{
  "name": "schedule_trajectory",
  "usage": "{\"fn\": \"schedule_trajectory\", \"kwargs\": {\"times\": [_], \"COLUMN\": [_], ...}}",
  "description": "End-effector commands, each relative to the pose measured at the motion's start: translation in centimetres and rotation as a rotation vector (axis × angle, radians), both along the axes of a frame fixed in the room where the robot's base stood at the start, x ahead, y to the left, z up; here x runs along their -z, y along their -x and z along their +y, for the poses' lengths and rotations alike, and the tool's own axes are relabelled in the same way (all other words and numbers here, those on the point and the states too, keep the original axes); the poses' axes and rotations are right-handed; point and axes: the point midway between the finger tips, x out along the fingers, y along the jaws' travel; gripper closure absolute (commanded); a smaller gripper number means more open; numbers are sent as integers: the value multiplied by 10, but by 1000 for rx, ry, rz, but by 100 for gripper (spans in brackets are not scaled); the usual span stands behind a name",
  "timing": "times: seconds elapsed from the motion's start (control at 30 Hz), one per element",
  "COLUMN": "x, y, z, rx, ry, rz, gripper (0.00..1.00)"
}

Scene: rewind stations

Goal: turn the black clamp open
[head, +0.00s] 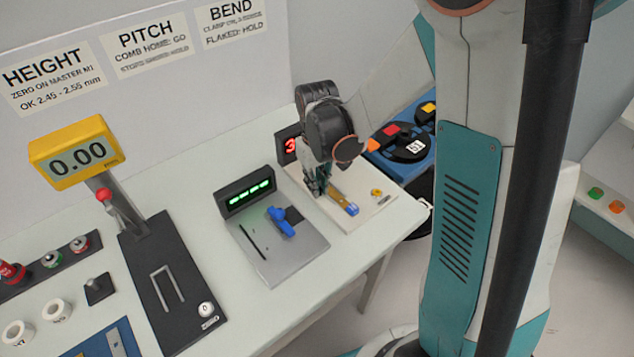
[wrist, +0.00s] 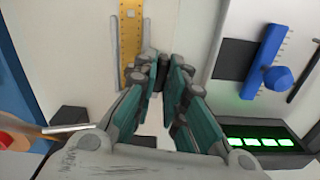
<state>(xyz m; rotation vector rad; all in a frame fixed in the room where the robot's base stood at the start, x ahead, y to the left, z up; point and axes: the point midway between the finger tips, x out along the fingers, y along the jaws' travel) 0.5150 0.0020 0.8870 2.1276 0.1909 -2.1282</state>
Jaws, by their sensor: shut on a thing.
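My gripper (head: 318,188) is low over the pale plate (head: 366,212) of the bend station, at the right end of the bench. In the wrist view my gripper (wrist: 163,66) has its teal fingers close together at the tips, beside a yellow scale (wrist: 129,42). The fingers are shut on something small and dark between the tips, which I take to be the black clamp. The fingers hide most of it, so its angle cannot be told.
Left of my gripper is the pitch station with a blue handle (head: 281,222) and a green display (head: 248,192). A red display (head: 289,146) stands behind my gripper. A blue stand with a black disc (head: 404,143) is beyond the plate. The height gauge (head: 78,152) is far left.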

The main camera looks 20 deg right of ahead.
Motion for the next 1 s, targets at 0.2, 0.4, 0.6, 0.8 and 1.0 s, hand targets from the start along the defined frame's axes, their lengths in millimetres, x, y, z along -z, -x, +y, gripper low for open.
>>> {"fn": "schedule_trajectory", "kwargs": {"times": [0.2,0.4,0.6,0.8,1.0], "x": [0,0,0,0,0], "y": [0,0,0,0,0], "z": [0,0,0,0,0], "rx": [-44,-53,-52,-52,-51], "ry": [0,0,0,0,0], "rz": [-1,-1,-1,-1,0], "gripper": [100,100,100,68,68]}}
